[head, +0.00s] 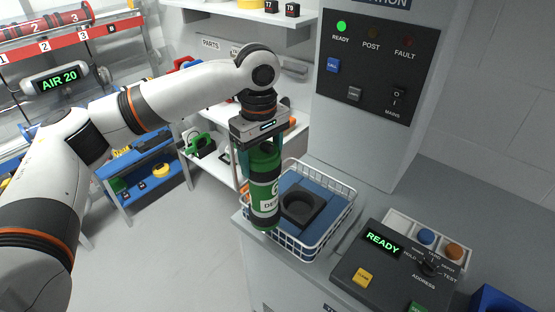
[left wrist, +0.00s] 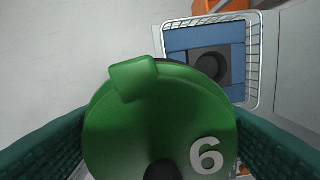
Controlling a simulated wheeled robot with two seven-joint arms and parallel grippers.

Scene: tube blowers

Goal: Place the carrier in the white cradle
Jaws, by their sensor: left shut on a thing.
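In the left wrist view the carrier's green lid (left wrist: 140,125) shows a 6 and a raised tab, between two teal fingers. The cradle has a blue lining (head: 328,192) and a black block with a round recess (head: 301,205). The carrier hides the cradle's left side in the head view. My right gripper is not seen.
The cradle stands on a grey counter (head: 376,200). Right of it is a dark console reading READY (head: 382,243), with a blue and an orange knob behind. A tall grey cabinet (head: 375,110) rises behind. Shelves with parts stand at the left and back.

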